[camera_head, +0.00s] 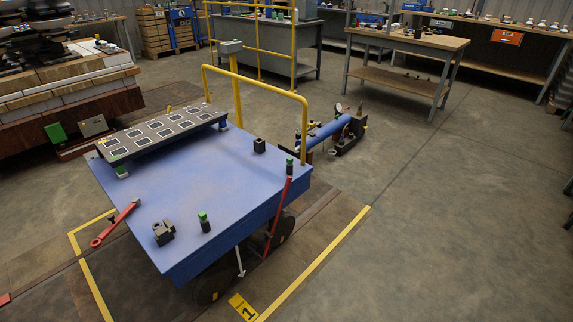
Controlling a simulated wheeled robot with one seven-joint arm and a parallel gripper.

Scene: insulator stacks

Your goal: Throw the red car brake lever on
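My gripper is not in view.
A blue cylinder unit (330,130) stands on the floor beyond. The floor to the right is clear.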

